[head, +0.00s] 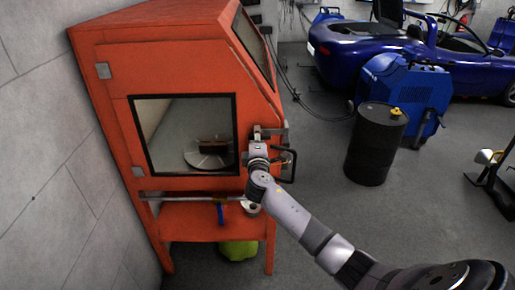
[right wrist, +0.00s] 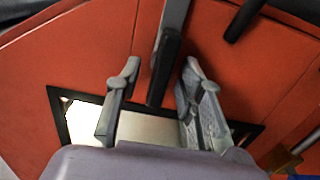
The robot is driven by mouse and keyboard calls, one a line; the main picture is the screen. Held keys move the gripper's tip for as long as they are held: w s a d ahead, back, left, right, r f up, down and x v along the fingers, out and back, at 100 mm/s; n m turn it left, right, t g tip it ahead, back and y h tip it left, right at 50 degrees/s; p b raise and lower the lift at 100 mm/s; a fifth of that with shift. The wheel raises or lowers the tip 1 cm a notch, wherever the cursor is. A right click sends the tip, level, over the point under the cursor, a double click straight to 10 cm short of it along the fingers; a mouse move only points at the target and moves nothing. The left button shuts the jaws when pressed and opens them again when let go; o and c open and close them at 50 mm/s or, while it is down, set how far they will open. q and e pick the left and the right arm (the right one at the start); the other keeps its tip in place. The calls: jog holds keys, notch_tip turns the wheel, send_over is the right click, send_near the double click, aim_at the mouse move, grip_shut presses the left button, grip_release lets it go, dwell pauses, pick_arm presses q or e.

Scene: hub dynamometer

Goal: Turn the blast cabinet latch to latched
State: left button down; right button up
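The orange blast cabinet (head: 180,75) stands at the left in the head view, its red-orange face (right wrist: 60,60) filling much of the right wrist view. The latch (head: 270,131) is a grey and dark bar on the cabinet's front right edge, partly hidden by my gripper. In the right wrist view the dark latch bar (right wrist: 166,62) runs between the two fingers, with a gap visible on each side. My right gripper (right wrist: 161,72) is open around it; it also shows at the latch in the head view (head: 257,147). My left gripper is in neither view.
A black handle (head: 289,165) sticks out just right of my right gripper. The cabinet has a dark-framed window (head: 190,120) and a lower shelf (head: 185,220). A black drum (head: 373,150), a blue machine (head: 412,85) and a blue car (head: 350,45) stand right. Floor between is clear.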

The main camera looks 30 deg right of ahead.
jog(key=v, duration=1.1)
jog(key=shift+s+f, duration=0.1)
jog(key=s+a+f+m+g+y, duration=0.15)
jog(key=s+f, duration=0.25)
jog(key=f, duration=0.9)
jog(key=s+a+f+g+y, duration=0.1)
jog(key=s+f+g+y, duration=0.25)
jog(key=f, duration=0.95)
jog(key=s+a+f+g+y, duration=0.15)
jog(key=s+f, duration=0.35)
jog(key=f, duration=0.7)
jog(key=s+a+f+m+g+y, duration=0.1)
jog(key=s+a+f+m+g, duration=0.1)
jog(key=s+f, duration=0.7)
jog(key=s+a+f+m+g+y, duration=0.1)
jog(key=s+a+f+m+g, duration=0.15)
jog(key=s+f, duration=0.65)
jog(key=s+a+f+m+g, duration=0.1)
jog(key=s+a+f, duration=0.1)
jog(key=s, duration=0.8)
jog(key=s+a+f+m+g+y, duration=0.1)
jog(key=s+a+f+m+g, duration=0.1)
jog(key=s, duration=0.9)
jog(key=shift+f, duration=0.2)
